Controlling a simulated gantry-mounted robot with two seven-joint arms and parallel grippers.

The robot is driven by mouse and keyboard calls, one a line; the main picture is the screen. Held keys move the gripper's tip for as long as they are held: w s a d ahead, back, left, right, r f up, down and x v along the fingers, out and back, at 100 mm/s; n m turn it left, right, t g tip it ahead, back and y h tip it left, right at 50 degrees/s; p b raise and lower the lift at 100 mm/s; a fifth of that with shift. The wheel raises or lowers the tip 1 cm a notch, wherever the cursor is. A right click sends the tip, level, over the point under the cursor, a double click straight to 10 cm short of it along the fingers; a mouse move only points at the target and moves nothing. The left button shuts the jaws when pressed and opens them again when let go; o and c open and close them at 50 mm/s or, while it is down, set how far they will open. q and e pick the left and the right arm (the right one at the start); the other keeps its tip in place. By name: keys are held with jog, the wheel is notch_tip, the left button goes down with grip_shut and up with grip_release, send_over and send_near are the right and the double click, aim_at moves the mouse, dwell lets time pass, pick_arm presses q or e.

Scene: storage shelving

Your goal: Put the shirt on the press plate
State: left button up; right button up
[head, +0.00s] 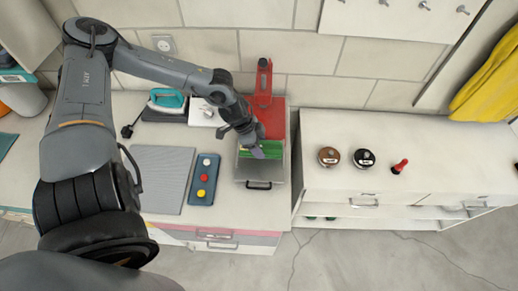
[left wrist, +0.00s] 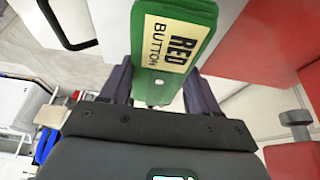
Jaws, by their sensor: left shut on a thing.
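My left gripper (head: 257,150) is shut on the green shirt (head: 272,149), a flat green piece, over the back part of a grey press plate (head: 262,172) with a dark front handle. In the left wrist view the gripper (left wrist: 158,95) has one finger on each side of the green shirt (left wrist: 150,65), which bears a cream label reading "RED BUTTON". Whether the shirt touches the plate I cannot tell. The red press body (head: 277,118) stands behind the plate, with an upright red part against the wall. My right gripper is not in view.
A blue panel with red, white and yellow buttons (head: 203,180) and a grey ribbed mat (head: 163,178) lie left of the plate. A teal iron (head: 167,101) stands behind. Two round stamps (head: 364,158) and a red-handled tool (head: 400,166) rest on the right cabinet.

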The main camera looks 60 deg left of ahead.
pick_arm(q)
jog(key=shift+f+b, duration=0.65)
jog(key=shift+f, duration=1.3)
jog(key=shift+a+f, duration=0.1)
jog(key=shift+f, duration=0.2)
jog(key=o, duration=1.1)
jog(key=shift+r, duration=0.15)
